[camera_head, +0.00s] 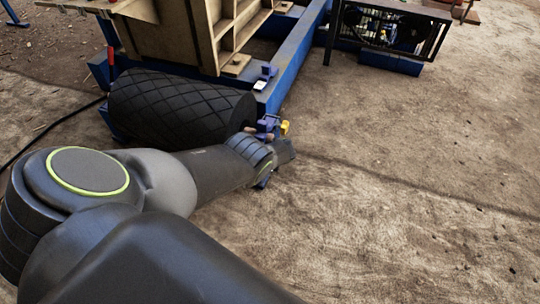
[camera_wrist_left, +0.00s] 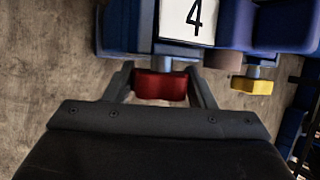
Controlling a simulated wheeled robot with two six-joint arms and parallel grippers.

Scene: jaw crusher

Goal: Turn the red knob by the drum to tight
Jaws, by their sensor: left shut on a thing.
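The red knob (camera_wrist_left: 161,86) shows in the left wrist view, on a short grey stem below a blue bracket. My left gripper (camera_wrist_left: 162,82) has one finger on each side of the knob and is shut on it. In the head view my left arm reaches to the blue frame's corner beside the black drum (camera_head: 180,108). The red knob is hidden there behind my gripper (camera_head: 272,160). The drum has a diamond-patterned surface. My right gripper is not in view.
A yellow knob (camera_wrist_left: 252,86) sits right of the red one, and also shows in the head view (camera_head: 285,127). A white plate marked 4 (camera_wrist_left: 187,18) is above the red knob. The blue frame (camera_head: 296,62) runs back from the drum. Open dirt ground lies to the right.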

